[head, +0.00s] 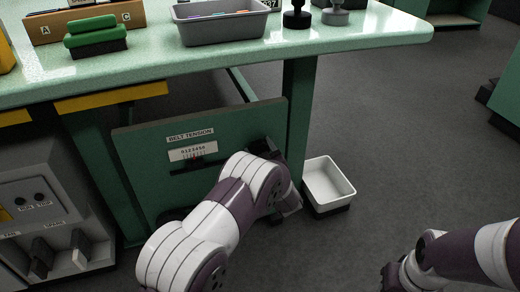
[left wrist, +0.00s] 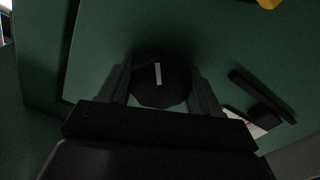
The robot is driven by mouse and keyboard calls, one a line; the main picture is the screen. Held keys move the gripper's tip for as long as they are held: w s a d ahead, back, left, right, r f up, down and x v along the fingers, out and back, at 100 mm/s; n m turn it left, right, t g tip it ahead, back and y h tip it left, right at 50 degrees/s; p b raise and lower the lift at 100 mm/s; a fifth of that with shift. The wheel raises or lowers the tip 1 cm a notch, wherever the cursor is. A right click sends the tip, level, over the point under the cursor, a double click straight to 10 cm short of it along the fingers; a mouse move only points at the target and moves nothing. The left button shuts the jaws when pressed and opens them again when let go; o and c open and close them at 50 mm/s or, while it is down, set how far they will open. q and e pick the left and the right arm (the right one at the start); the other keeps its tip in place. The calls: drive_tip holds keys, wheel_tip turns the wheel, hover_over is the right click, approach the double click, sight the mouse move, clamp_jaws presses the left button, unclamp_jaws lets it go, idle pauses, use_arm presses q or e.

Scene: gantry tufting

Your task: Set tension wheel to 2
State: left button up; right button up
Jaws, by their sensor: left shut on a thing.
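The black tension wheel (left wrist: 160,88), with a white mark on its face, sits between the two fingers of my left gripper (left wrist: 160,76) in the left wrist view. The fingers are shut on it from both sides. The green panel (head: 138,165) carries a "BELT TENSION" label (head: 190,135) and a white number scale (head: 193,152). A small red mark shows near the scale's lower edge; its exact reading is too small to tell. My right gripper (head: 389,279) shows partly at the lower right, its jaws unclear.
The green bench (head: 360,35) stands above the panel, holding a grey tray (head: 218,30) and green blocks (head: 95,36). A white bin (head: 328,184) stands right of the panel. A grey control box (head: 45,205) is at the left. Floor to the right is clear.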

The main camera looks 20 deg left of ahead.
use_arm(q)
drive_tip(key=n, duration=0.4)
drive_tip(key=shift+p, duration=0.3)
drive_tip(key=shift+f+n, duration=0.1)
drive_tip(key=shift+n, duration=2)
drive_tip(key=o, duration=1)
drive_tip(key=shift+s+d, duration=0.1)
